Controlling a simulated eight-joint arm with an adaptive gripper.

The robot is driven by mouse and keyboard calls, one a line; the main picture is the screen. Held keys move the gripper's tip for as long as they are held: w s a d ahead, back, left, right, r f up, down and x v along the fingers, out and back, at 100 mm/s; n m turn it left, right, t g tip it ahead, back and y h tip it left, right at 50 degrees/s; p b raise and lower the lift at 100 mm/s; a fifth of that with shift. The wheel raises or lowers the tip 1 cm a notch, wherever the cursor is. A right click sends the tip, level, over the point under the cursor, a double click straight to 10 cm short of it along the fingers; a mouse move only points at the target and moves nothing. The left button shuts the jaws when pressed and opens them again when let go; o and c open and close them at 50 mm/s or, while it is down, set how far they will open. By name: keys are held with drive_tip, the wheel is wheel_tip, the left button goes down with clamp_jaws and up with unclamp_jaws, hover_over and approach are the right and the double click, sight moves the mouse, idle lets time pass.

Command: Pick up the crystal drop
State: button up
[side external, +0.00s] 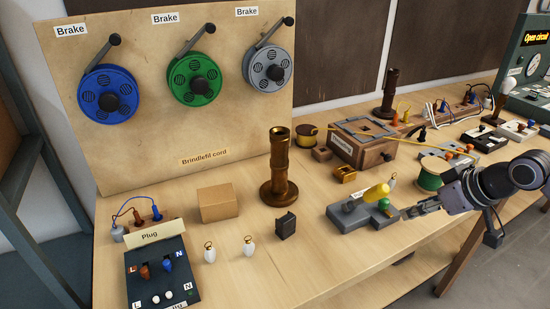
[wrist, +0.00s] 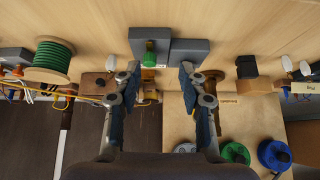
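Two small pale drop-shaped pieces with wire loops stand on the table in the side external view, a left drop (side external: 210,255) and a right drop (side external: 249,249). They look like crystal drops, but I cannot tell which one is meant. Two pale pieces also show at the right of the wrist view, one of them a pale drop (wrist: 287,63). My gripper (side external: 408,211) is open and empty, far to the right of both drops, beside a grey block (side external: 350,216) with a green knob (side external: 384,203) and a yellow cylinder (side external: 377,192). In the wrist view my gripper (wrist: 160,70) has its fingers spread either side of the green knob.
A brass column (side external: 278,170), a black box (side external: 286,226) and a cardboard box (side external: 217,203) stand near the drops. The plug board (side external: 160,270) is at front left. A green spool (side external: 429,179) stands near my gripper. The front table edge is fairly clear.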

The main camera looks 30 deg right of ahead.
drive_tip(key=shift+w+r, duration=0.1)
drive_tip(key=m+g+h, duration=0.5)
drive_tip(key=m+g, duration=0.3)
drive_tip(key=m, duration=1.1)
approach(392, 182)
drive_tip(key=d, duration=0.1)
drive_tip(key=x, duration=0.5)
drive_tip(key=shift+a+x, duration=0.1)
drive_tip(key=shift+x, duration=1.2)
drive_tip(key=shift+a+x, duration=0.15)
drive_tip(key=shift+x, duration=1.15)
drive_tip(key=shift+w, duration=0.2)
clamp_jaws()
